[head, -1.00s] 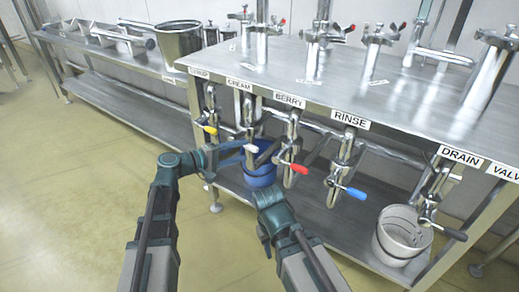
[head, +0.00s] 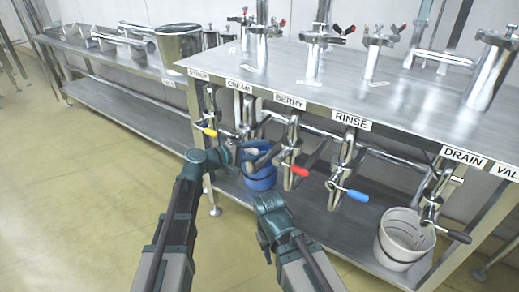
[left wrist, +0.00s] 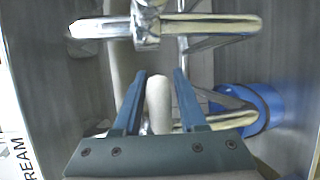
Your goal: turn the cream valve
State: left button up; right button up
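The cream valve (head: 248,112) hangs under the table's front edge, below the CREAM label (head: 238,86). Its white handle is mostly hidden by my gripper in the head view. In the left wrist view the white handle (left wrist: 158,100) stands between my left gripper's two fingers, with a narrow gap on each side. My left gripper (head: 254,152) is open around the handle; it also shows in the left wrist view (left wrist: 159,98). My right arm's end (head: 268,203) is low in front of the table; its fingers cannot be made out.
The yellow syrup handle (head: 209,132) is to the left and the red berry handle (head: 300,172) is close on the right. A blue bucket (head: 262,180) stands below. The blue rinse handle (head: 357,195) and a white bucket (head: 398,245) are further right.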

pick_arm(q)
grip_shut()
dwell(1.1)
